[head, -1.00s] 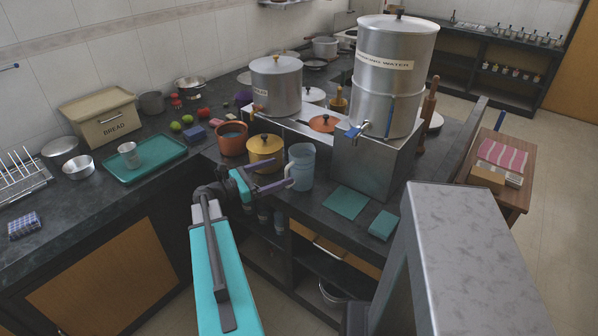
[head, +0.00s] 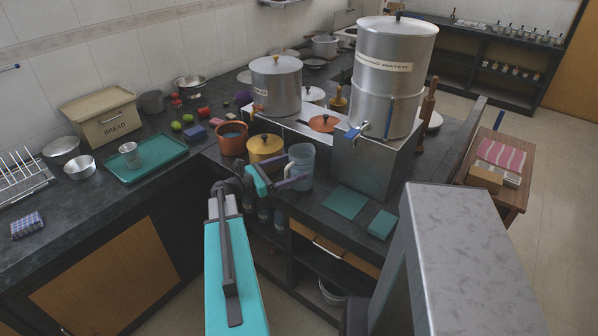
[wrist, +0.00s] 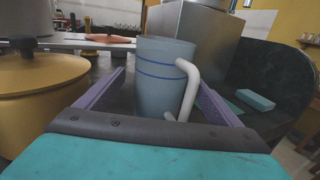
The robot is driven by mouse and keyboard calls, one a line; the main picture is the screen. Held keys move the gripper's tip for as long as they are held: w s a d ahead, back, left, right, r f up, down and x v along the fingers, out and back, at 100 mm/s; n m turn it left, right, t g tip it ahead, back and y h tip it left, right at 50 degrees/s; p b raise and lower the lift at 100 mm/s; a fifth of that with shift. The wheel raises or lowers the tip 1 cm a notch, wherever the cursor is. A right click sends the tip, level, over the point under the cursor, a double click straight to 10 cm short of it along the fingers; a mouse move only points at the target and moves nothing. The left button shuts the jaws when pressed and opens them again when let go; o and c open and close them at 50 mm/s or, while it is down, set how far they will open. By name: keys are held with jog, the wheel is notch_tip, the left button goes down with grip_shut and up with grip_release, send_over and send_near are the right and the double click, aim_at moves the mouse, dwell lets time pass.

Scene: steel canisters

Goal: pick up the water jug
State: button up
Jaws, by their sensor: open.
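The water jug (head: 301,154) is a grey-blue cup-shaped vessel with a pale handle, upright on the dark counter near its front edge. In the wrist view the jug (wrist: 150,85) shows two blue lines around it, and its white handle (wrist: 188,88) is on its right side. My gripper (wrist: 162,80) is open, with one purple finger on each side of the jug. In the head view my gripper (head: 293,175) reaches the jug from the left front. The jug's base is hidden behind my gripper in the wrist view. I cannot tell whether the fingers touch it.
A yellow pot (head: 264,150) stands close left of the jug, with an orange pot (head: 232,139) beyond. A steel box (head: 372,165) with a large water canister (head: 388,75) stands behind right. A teal mat (head: 345,202) and teal block (head: 382,224) lie to the right.

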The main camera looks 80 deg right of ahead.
aim_at(298, 165)
jog(key=shift+p+x, duration=0.45)
jog(key=shift+x, duration=1.25)
jog(key=shift+c, duration=0.3)
jog(key=c, duration=1.6)
jog(key=shift+r, duration=0.1)
